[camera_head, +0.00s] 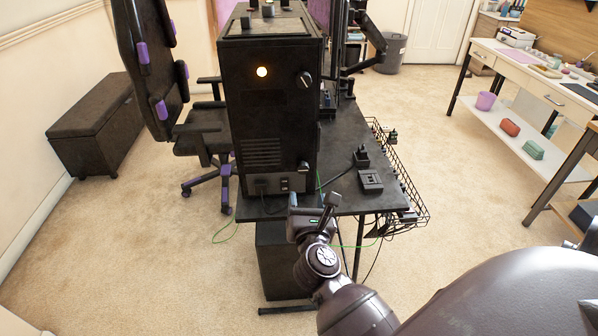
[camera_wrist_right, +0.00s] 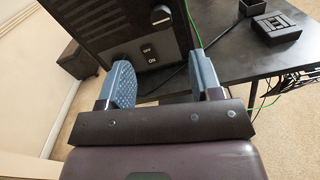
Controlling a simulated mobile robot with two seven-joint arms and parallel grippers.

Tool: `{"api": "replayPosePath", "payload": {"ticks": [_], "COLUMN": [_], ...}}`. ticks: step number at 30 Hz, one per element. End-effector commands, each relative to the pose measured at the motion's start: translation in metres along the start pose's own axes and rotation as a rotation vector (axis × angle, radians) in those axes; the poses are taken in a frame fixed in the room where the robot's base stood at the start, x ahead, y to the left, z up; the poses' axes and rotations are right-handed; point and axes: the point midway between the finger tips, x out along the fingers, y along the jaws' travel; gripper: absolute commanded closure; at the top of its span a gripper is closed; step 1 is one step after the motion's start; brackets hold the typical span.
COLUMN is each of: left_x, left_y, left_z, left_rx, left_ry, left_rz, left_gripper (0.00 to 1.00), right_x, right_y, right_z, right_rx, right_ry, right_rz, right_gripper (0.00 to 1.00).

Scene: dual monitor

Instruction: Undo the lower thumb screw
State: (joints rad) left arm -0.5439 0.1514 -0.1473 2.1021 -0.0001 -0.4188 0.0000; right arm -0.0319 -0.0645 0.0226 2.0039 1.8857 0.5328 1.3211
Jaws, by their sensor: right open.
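A black computer case (camera_head: 268,125) stands on the desk with its rear panel facing me. The lower thumb screw (camera_head: 303,166) is a dark knob near the panel's lower right edge. It also shows at the top of the right wrist view (camera_wrist_right: 160,14). The upper thumb screw (camera_head: 305,79) sits higher on the same edge. My right gripper (camera_head: 312,201) is open and empty, below and in front of the lower screw, apart from it. In the right wrist view its two blue-grey fingers (camera_wrist_right: 158,72) are spread below the screw. My left gripper is not in view.
An OFF/ON switch (camera_wrist_right: 150,54) and a plugged cable sit below the lower screw. A small black box (camera_head: 370,182) lies on the desk (camera_head: 343,140) at right. A wire basket (camera_head: 412,190) hangs from the desk's right edge, and a green cable hangs nearby.

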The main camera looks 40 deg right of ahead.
Motion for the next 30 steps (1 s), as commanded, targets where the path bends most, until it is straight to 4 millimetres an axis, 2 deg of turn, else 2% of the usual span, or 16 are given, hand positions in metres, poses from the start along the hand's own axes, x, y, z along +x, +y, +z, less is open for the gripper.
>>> {"api": "replayPosePath", "payload": {"ticks": [4,8,21,30], "left_x": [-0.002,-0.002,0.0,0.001], "left_y": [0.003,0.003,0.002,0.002], "left_z": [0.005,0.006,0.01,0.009], "left_rx": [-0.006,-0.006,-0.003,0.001], "left_ry": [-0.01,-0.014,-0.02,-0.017], "left_rz": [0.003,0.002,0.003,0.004], "left_gripper": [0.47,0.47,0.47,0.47], "right_x": [0.005,0.018,0.089,0.107], "right_y": [0.0,0.001,0.0,0.0], "right_z": [0.0,0.001,0.0,0.0], "right_rx": [0.027,0.025,0.021,0.022], "right_ry": [-0.002,-0.003,-0.003,-0.002], "right_rz": [0.0,0.001,0.002,0.0], "right_gripper": [0.41,0.41,0.41,0.41]}}
